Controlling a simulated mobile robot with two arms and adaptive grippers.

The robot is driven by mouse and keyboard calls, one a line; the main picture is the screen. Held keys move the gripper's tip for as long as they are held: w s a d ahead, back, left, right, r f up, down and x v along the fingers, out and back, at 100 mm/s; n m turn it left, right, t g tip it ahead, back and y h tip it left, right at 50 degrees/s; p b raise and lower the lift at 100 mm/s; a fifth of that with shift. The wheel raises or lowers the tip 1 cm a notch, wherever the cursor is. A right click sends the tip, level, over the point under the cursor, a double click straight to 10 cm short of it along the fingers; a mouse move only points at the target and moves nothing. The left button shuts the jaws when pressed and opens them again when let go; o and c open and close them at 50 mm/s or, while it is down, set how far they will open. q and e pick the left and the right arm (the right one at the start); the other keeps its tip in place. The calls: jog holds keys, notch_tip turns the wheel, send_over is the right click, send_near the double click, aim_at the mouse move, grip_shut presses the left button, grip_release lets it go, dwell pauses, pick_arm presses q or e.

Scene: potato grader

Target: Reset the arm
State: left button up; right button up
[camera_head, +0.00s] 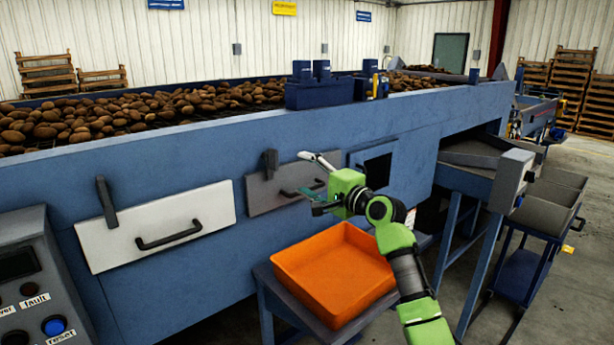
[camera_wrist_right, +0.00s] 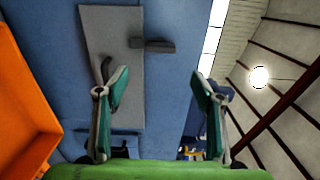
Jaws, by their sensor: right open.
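My right arm is green and comes in from the lower right in the head view. Its gripper (camera_head: 312,178) is in front of the blue machine's side, beside a grey panel with a black handle and above the orange tray. In the right wrist view the two teal-padded fingers (camera_wrist_right: 155,98) are spread wide apart, with nothing between them. My left gripper is not in view.
The blue grader (camera_head: 360,128) carries many potatoes (camera_head: 130,112). An empty orange tray (camera_head: 335,270) sits on a low stand below the right gripper. A white panel (camera_head: 155,228) and a control box (camera_head: 35,275) are at left. Grey bins (camera_head: 555,200) stand at right.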

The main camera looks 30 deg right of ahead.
dwell(0.3)
jog(key=s+a+f+n+g, duration=0.35)
jog(key=s+a+f, duration=0.25)
jog(key=f, duration=0.4)
jog(key=s+a+f+n+g, duration=0.2)
jog(key=s+a+f+n, duration=0.3)
jog(key=f, duration=0.5)
jog(key=s+a+f+n+g, duration=0.3)
jog(key=s+a+f, duration=0.35)
jog(key=f, duration=0.45)
jog(key=s+a+f+n+g+h, duration=0.1)
jog(key=s+f+n+g, duration=0.15)
jog(key=s, duration=0.75)
jog(key=s+a+f+n+g+h, duration=0.1)
jog(key=s+a+f+n, duration=0.15)
jog(key=s, duration=0.65)
jog(key=s+a+f+n+g, duration=0.1)
jog(key=s+f+n+g, duration=0.15)
jog(key=s, duration=0.75)
notch_tip(320, 180, down, 32)
jog(key=s+g+b, duration=0.1)
jog(key=s+b, duration=0.1)
jog(key=b, duration=0.2)
jog(key=s+d+f+g+b, duration=0.1)
jog(key=s+d+f+b, duration=0.2)
jog(key=s+f, duration=1.4)
jog(key=shift+f+h, duration=0.3)
jog(key=shift+f, duration=0.25)
